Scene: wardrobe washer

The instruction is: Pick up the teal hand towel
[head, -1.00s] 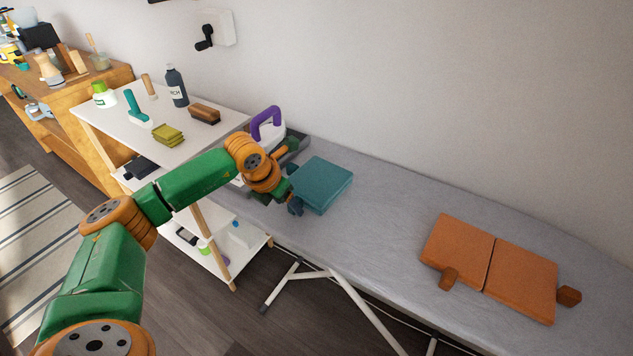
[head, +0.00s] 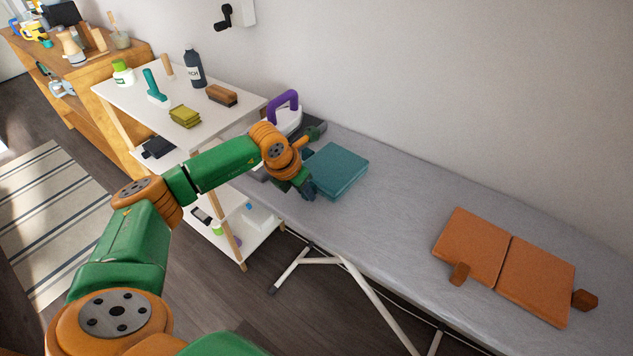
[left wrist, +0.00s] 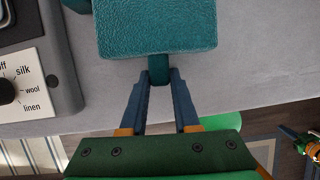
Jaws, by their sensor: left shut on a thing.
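The teal hand towel (head: 340,170) is a flat folded block at the far left part of the grey ironing board. My left gripper (head: 308,190) is at its near left edge. In the left wrist view the towel (left wrist: 157,27) shows at the top, with a teal tab on its near side. The left gripper's dark blue fingers (left wrist: 158,76) are shut on this tab. I cannot tell whether the towel is clear of the board. My right gripper does not show in the head view.
An iron with a purple handle (head: 285,106) stands behind my left wrist. A white shelf cart (head: 150,100) with bottles, brushes and green cloths stands to the left.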

